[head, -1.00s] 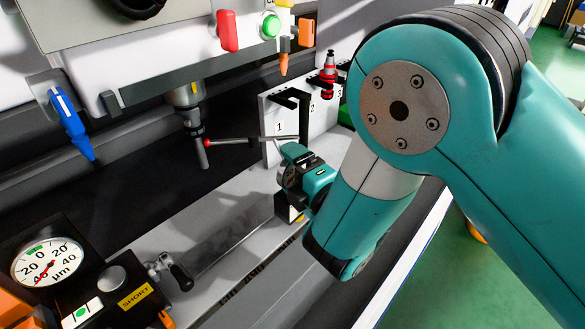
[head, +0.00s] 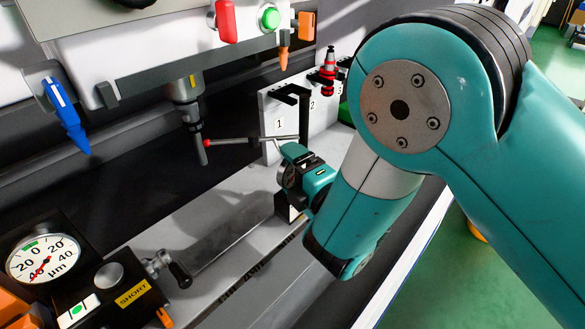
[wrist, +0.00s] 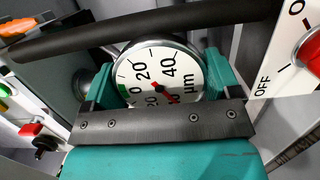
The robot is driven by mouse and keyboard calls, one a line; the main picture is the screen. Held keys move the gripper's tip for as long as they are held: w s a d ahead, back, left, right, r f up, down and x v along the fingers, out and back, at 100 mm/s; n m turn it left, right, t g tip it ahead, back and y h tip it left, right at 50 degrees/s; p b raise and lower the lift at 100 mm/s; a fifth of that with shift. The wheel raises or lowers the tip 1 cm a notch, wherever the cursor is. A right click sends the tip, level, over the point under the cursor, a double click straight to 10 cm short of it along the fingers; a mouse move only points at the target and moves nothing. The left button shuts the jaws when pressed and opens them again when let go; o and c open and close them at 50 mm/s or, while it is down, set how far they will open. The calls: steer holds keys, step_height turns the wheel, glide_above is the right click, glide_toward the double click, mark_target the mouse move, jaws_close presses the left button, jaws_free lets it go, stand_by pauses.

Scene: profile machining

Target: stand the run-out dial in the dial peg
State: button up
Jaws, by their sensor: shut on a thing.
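My gripper (head: 303,178) is shut on the run-out dial, a round white-faced gauge (wrist: 160,72) with black numbers and a red needle. In the wrist view the dial's face sits between the teal fingers, partly covered by the dark bar at the front. In the head view the gripper is beside a dark block with a white face (head: 288,207), and the dial's face is turned away. I cannot pick out the dial peg with certainty.
A plate with slots numbered 1 to 3 (head: 272,138) stands behind the gripper, with a red tool (head: 329,75) at slot 3. A large gauge (head: 43,259) and a black box with a SHORT label (head: 132,293) are at lower left. A red OFF knob (wrist: 311,50) is at right.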

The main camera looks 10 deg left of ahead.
steer(key=shift+a+f+b, duration=0.1)
steer(key=shift+f+b, duration=0.35)
steer(key=shift+b, duration=0.2)
stand_by(2.0)
steer(key=o, duration=1.7)
steer(key=shift+f, duration=0.25)
steer(key=shift+s, duration=0.15)
